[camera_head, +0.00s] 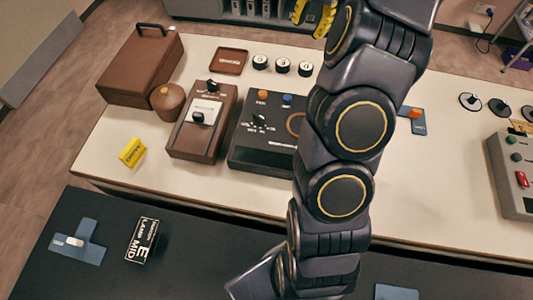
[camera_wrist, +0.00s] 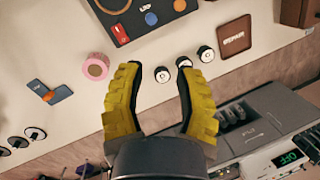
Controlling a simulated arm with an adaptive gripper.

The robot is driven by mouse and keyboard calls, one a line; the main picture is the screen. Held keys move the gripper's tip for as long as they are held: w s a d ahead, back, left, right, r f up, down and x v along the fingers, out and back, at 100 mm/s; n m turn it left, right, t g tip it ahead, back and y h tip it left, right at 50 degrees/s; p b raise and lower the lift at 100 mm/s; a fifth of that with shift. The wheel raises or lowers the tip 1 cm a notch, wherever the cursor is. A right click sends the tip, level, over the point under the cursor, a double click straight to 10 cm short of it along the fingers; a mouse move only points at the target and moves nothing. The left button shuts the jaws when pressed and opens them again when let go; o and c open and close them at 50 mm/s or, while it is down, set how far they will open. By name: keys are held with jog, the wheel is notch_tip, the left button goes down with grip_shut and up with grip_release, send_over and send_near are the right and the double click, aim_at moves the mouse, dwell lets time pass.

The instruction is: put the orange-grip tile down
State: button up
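The orange-grip tile (camera_wrist: 43,90) is a blue plate with an orange bar on top. It lies on the cream table (camera_wrist: 70,20), left in the wrist view. In the head view the tile (camera_head: 418,127) shows right of my arm, partly hidden by it. My gripper (camera_wrist: 158,68) has two yellow fingers spread wide with nothing between them. It is apart from the tile, to its right in the wrist view. In the head view the yellow fingers (camera_head: 316,16) show at the top, over the far side of the table.
A pink roll (camera_wrist: 95,67) stands between tile and gripper in the wrist view. Several round black-and-white pieces (camera_head: 282,65), a brown tray (camera_head: 229,61) and a dark control box (camera_head: 262,135) are on the table. Grey equipment (camera_wrist: 240,125) stands beyond the far edge.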

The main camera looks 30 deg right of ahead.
jog(key=s+a+r+n+g, duration=0.1)
jog(key=s+a+r+n, duration=0.25)
jog(key=a, duration=0.65)
jog(key=s+a+r+n+g, duration=0.15)
jog(key=s+a+n, duration=0.3)
jog(key=a, duration=0.55)
jog(key=s+a+f+n+h, duration=0.1)
jog(key=s+a+n, duration=0.2)
jog(key=s, duration=0.5)
jog(key=s+a+f+n+h, duration=0.1)
jog(key=s+a+f+n, duration=0.1)
jog(key=s, duration=0.7)
jog(key=shift+s+a+n+h, duration=0.15)
jog(key=shift+a+n+h, duration=0.15)
jog(key=shift+a+n, duration=0.7)
